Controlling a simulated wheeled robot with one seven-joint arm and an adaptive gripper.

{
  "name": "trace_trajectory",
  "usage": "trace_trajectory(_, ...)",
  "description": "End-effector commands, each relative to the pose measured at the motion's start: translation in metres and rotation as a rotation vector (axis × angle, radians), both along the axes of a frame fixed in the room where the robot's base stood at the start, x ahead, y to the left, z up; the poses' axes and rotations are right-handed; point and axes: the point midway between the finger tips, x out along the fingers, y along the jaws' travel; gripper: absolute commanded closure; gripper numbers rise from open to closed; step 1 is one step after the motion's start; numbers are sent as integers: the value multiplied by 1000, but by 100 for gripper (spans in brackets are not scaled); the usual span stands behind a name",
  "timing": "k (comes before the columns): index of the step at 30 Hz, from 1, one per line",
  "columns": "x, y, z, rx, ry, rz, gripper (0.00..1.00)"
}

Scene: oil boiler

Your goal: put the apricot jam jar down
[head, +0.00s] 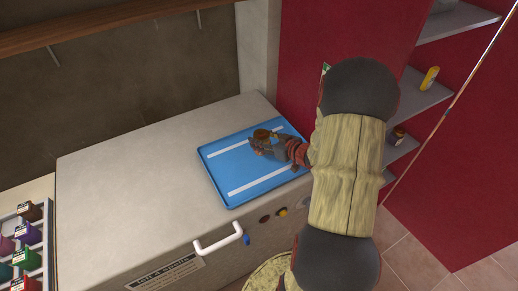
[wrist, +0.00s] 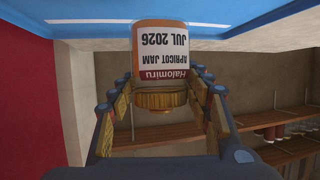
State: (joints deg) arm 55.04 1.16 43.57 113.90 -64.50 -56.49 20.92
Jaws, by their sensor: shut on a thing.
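I cannot tell whether the jar's base touches the tray.
The tray has two white stripes and lies on the grey boiler top (head: 130,180), which is clear to the left. A white handle (head: 218,243) sticks out at its front. A rack of coloured jars (head: 28,240) is at far left. Shelves (head: 425,100) stand at right by a red wall.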

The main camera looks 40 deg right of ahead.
Motion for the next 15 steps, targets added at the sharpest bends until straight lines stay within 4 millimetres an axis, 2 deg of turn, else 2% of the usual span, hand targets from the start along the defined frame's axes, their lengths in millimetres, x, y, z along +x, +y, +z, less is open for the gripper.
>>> trace_trajectory(8, 13, 2, -14, 0, -2, 1, 91)
trace_trajectory(15, 16, 2, -48, 1, -1, -1, 91)
